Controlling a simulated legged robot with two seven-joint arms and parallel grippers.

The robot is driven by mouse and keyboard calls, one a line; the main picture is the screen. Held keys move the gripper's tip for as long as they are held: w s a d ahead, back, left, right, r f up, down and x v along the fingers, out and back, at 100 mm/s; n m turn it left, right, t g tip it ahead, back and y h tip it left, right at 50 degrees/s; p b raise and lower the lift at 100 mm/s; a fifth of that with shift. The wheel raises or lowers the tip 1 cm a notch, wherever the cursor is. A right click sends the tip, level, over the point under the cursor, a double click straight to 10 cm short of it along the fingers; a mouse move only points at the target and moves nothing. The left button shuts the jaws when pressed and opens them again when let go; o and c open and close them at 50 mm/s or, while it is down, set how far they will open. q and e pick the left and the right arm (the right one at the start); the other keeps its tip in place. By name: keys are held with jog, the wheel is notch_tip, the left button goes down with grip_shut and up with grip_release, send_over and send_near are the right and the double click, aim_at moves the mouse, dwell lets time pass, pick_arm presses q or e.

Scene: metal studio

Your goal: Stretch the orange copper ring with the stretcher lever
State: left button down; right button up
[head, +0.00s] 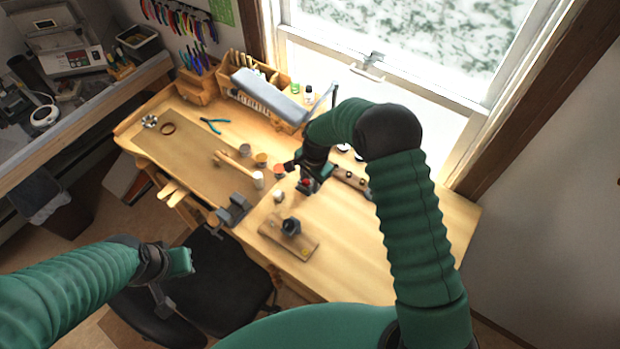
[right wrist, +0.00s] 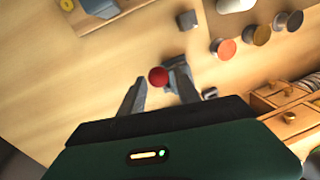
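My right gripper (right wrist: 156,80) reaches down over the workbench, its two grey fingers apart on either side of a red ball knob (right wrist: 158,77). The knob seems to belong to the stretcher lever; I see a gap at the left finger. In the head view the right gripper (head: 308,184) hides most of the stretcher. A thin brownish ring (head: 168,128) lies on the bench mat at the left; I cannot tell if it is the copper ring. My left gripper (head: 186,263) hangs before the bench, fingers unclear.
A dark tool on a wooden board (head: 272,230) stands near the bench's front edge. Several small round pots, one orange-topped (right wrist: 226,47), stand beside my right gripper. A mallet (head: 232,162) and pliers (head: 213,126) lie left.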

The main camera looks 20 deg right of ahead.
jog(key=shift+a+f, duration=0.15)
jog(key=shift+f, duration=0.3)
jog(key=shift+w+a+f, duration=0.2)
jog(key=shift+f, duration=0.1)
jog(key=shift+d, duration=0.2)
grip_shut()
jog(key=shift+r, duration=0.1)
dwell(0.5)
